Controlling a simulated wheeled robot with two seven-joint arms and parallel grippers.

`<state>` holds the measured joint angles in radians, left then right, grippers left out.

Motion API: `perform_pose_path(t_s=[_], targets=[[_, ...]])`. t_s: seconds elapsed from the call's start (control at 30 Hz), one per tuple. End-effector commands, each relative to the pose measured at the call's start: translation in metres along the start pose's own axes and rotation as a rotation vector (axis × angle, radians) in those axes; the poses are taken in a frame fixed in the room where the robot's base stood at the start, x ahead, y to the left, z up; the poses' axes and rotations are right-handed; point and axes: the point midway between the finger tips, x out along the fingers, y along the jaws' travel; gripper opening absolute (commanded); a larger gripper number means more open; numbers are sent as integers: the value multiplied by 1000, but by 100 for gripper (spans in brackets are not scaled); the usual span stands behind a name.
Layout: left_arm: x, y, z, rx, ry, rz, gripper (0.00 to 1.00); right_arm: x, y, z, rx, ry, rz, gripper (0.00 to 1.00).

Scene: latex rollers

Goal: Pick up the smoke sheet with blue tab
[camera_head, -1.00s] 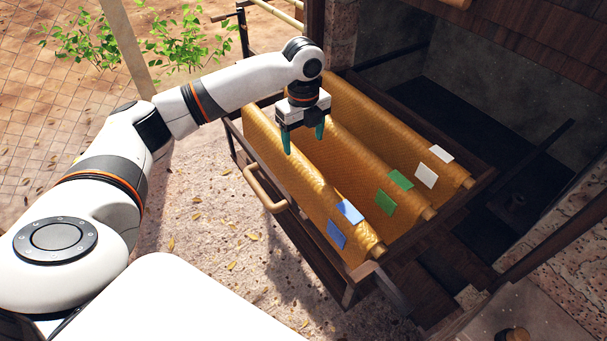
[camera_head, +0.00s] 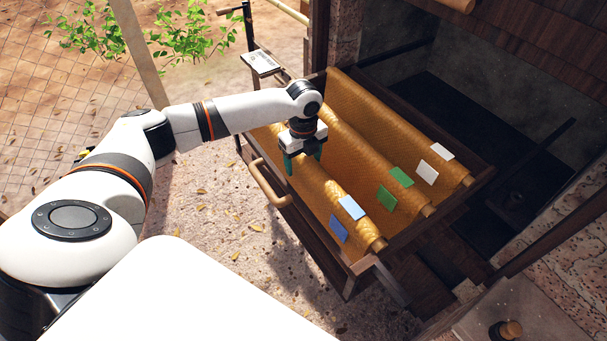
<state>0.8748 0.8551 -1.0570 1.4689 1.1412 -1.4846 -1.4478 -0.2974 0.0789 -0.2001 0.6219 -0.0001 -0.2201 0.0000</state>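The smoke sheet with the blue tab (camera_head: 322,195) is a golden textured sheet hanging over a rod, nearest of three in the wooden drawer. Its blue tabs (camera_head: 345,218) are at its near right end. My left gripper (camera_head: 303,163) points down at the upper edge of this sheet, toward its far end. Its two teal fingers stand apart, one on each side of the sheet's top ridge. I cannot tell whether they touch it. The arm hides part of the sheet's far end. My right gripper is not in view.
A sheet with green tabs (camera_head: 395,189) and one with white tabs (camera_head: 434,165) hang beside it to the right. The drawer has a wooden front handle (camera_head: 268,185). A dark cabinet opening (camera_head: 470,115) lies to the right. Leaf-strewn ground (camera_head: 225,235) is clear at front left.

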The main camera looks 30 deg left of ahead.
Motion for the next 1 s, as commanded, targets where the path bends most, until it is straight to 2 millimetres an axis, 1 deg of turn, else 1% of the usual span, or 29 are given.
perform_pose_path(t_s=[0.03, 0.37, 0.4, 0.43, 0.77, 0.87, 1.0], targets=[[0, 0, 0, 0, 0, 0, 63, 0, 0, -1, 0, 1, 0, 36], [-1, 0, 0, 0, 0, 1, 9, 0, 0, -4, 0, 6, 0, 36], [-1, 0, 0, 0, -1, 1, 2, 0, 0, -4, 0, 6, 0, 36], [-1, 0, 0, 0, 0, 1, 0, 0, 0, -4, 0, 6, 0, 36], [-3, 1, 0, -1, 0, 4, 0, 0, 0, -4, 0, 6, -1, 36], [-7, 2, 0, -1, 0, 5, 0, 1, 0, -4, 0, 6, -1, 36], [-20, 2, 0, -1, 0, 7, 0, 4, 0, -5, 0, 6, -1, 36]])
